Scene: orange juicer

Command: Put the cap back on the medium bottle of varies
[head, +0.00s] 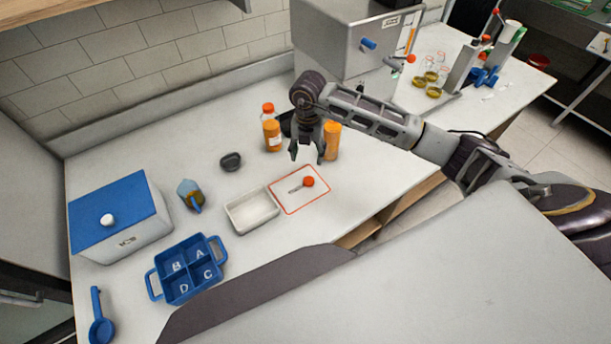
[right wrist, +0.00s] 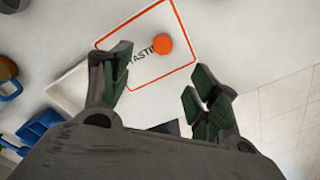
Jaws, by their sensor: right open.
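An orange-red cap (head: 308,181) lies on the red-outlined mat (head: 291,208); it also shows in the right wrist view (right wrist: 165,43). An orange bottle (head: 333,142) stands behind my right gripper; my arm covers its top, so I cannot tell whether it is capped. Left of the gripper stands more orange bottle shape (head: 272,136) with a red cap above it; whether this is one bottle or two is unclear. My right gripper (head: 307,158) is open and empty, pointing down above the table, short of the cap. My left gripper is not in view.
A white tray (head: 233,222) adjoins the mat. A dark grey item (head: 231,161), a blue divided tray (head: 163,292), a blue-lidded box (head: 150,240) and a blue scoop (head: 101,329) lie leftward. A grey machine (head: 343,50) stands at the back.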

